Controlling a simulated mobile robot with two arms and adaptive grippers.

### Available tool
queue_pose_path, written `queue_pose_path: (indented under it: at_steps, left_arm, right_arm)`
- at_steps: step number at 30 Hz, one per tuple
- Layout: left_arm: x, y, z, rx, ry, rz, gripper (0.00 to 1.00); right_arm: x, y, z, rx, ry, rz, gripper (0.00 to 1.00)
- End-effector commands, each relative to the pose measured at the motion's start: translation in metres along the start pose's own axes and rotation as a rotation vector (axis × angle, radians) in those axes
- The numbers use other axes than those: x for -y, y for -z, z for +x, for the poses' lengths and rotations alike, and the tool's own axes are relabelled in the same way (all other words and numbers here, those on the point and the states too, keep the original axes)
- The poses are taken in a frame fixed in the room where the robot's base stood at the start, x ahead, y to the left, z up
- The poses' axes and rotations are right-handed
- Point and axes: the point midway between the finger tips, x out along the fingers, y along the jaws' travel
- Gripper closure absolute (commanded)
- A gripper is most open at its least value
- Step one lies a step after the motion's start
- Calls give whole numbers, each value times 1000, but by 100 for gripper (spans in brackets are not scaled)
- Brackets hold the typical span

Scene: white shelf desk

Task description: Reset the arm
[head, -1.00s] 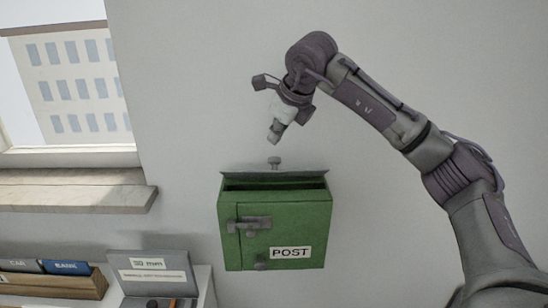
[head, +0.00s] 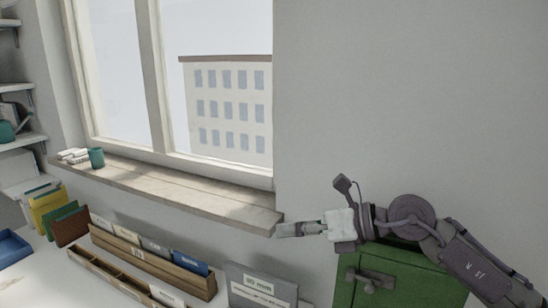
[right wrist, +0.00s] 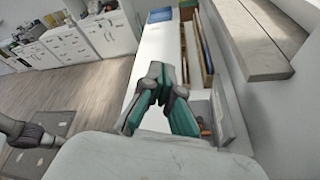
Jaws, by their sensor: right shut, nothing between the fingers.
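My right gripper (head: 284,230) is in front of the wall, below the right end of the window sill, and points left. It is shut and empty. In the right wrist view its closed fingers (right wrist: 160,82) show above the white desk, with nothing between them. My right arm comes in from the lower right and passes in front of the green post box (head: 396,284). The box's top is largely hidden by the arm.
Below are a wooden file holder (head: 200,284), a grey box (head: 260,286) and a blue tray (head: 12,247). The wall above the arm is clear.

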Motion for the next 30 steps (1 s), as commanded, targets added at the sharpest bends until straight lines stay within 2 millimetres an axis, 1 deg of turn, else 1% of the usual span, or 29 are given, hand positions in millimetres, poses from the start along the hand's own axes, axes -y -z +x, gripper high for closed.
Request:
queue_pose_path:
  at_steps: [1,3,5,6,8,10,11,13,14,15,17,18,20,21,23,24,25,26,27,29,30]
  left_arm:
    - [0,0,0,0,0,0,60]
    - [0,0,0,0,0,0,60]
    - [0,0,0,0,0,0,60]
    - [0,0,0,0,0,0,60]
    - [0,0,0,0,0,0,60]
    - [0,0,0,0,0,0,60]
    - [0,0,0,0,0,0,60]
    - [0,0,0,0,0,0,60]
    - [0,0,0,0,0,0,60]
    - [0,0,0,0,0,0,60]
    - [0,0,0,0,0,0,60]
    - [0,0,0,0,0,0,60]
    - [0,0,0,0,0,0,60]
    - [0,0,0,0,0,0,60]
    - [0,0,0,0,0,0,60]
    - [0,0,0,0,0,0,60]
    - [0,0,0,0,0,0,60]
    - [0,0,0,0,0,0,60]
    - [0,0,0,0,0,0,60]
    - [0,0,0,0,0,0,60]
    - [0,0,0,0,0,0,60]
  right_arm:
    - [-23,3,13,104,-120,92,100]
    - [-46,-5,16,265,-255,232,100]
    - [-56,-12,11,408,-348,369,100]
    - [-58,-17,4,504,-399,469,100]
    - [-51,-21,-8,649,-455,631,100]
    - [-33,-18,-26,816,-490,835,100]
    - [-22,-14,-34,886,-496,925,100]
    - [8,4,-52,1047,-483,1144,100]
    - [22,15,-59,1113,-467,1240,100]
    - [40,33,-68,1192,-437,1360,100]
    - [63,63,-78,1293,-381,1523,100]
    - [76,84,-83,1352,-339,1626,100]
    - [92,119,-90,1430,-262,1772,100]
    - [100,144,-93,1475,-206,1864,100]
    - [109,182,-98,1534,-114,1998,100]
    - [112,207,-101,1569,-48,2082,100]
    - [113,227,-102,1591,5,2146,100]
    - [112,246,-104,1612,59,2207,100]
    - [110,272,-107,1635,135,2285,100]
    - [104,308,-110,1661,251,2395,100]
    - [98,330,-112,1672,326,2459,100]
